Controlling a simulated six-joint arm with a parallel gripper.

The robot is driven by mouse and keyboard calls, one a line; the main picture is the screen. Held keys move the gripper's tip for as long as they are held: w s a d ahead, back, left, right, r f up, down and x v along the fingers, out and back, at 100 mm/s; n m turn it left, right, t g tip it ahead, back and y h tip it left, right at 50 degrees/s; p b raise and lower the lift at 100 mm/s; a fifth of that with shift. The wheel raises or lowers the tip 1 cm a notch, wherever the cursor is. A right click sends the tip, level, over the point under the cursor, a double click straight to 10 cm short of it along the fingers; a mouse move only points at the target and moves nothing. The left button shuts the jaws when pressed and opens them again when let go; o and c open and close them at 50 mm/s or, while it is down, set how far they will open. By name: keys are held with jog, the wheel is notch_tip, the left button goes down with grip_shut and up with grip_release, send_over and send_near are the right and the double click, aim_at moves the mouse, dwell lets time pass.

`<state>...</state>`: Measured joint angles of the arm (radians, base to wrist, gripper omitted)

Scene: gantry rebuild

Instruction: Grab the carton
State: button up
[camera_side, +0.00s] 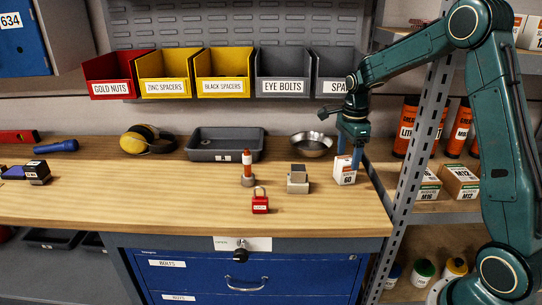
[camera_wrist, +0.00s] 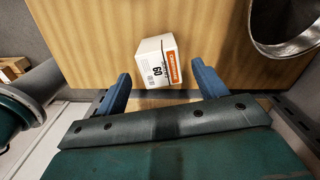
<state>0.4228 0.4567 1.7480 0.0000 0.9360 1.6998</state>
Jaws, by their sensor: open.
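The carton (camera_side: 344,176) is a small white box with an orange band and the number 60, upright near the right end of the wooden bench. In the wrist view the carton (camera_wrist: 156,68) lies just beyond the fingertips, in line with the gap between them. My gripper (camera_side: 349,156) is open and points down at the carton's top, with its blue fingers apart. In the wrist view my gripper (camera_wrist: 161,74) has a finger to each side of the gap and nothing held. I cannot tell whether a finger touches the carton.
A grey block (camera_side: 298,181) and a red padlock (camera_side: 260,203) stand left of the carton. A metal bowl (camera_side: 311,144) is behind it. An orange-and-grey bottle (camera_side: 247,166) and a grey tray (camera_side: 216,157) are farther left. A shelf post (camera_side: 418,125) rises close on the right.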

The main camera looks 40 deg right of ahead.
aim_at(347, 160)
jog(key=shift+w+a+f, duration=0.1)
jog(key=shift+f, duration=2.45)
jog(key=shift+c, duration=0.4)
jog(key=c, duration=1.1)
